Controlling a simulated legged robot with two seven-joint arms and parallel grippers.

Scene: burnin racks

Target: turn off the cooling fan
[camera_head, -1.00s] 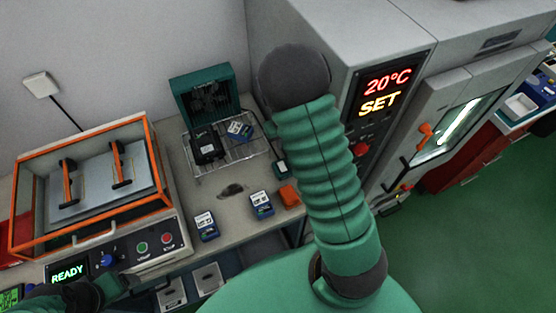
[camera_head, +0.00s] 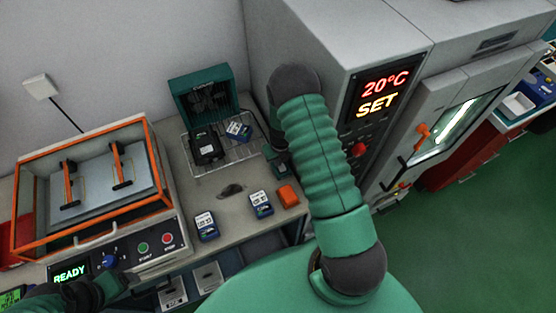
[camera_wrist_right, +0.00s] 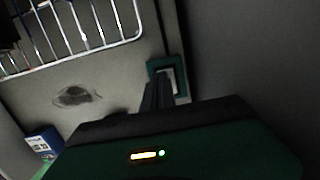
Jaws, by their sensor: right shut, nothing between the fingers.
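The cooling fan (camera_head: 203,97) is a teal box with a dark round fan, standing against the wall behind the wire rack. A small teal-framed switch with a pale rocker (camera_wrist_right: 168,77) lies on the bench by the grey cabinet. My right gripper (camera_wrist_right: 158,92) is shut and empty, its fingertips close to the switch's near left edge; contact cannot be told. In the head view my right gripper (camera_head: 276,158) is mostly hidden behind my forearm and covers much of the switch. My left gripper (camera_head: 112,287) is low at the left by the READY machine; its jaws are unclear.
A wire rack (camera_head: 238,152) holds a black device and a blue module. Blue modules (camera_head: 207,227) and an orange block (camera_head: 288,195) lie on the bench. The grey cabinet (camera_head: 345,40) with a 20°C display bounds the right side. An orange-framed machine (camera_head: 165,205) stands left.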

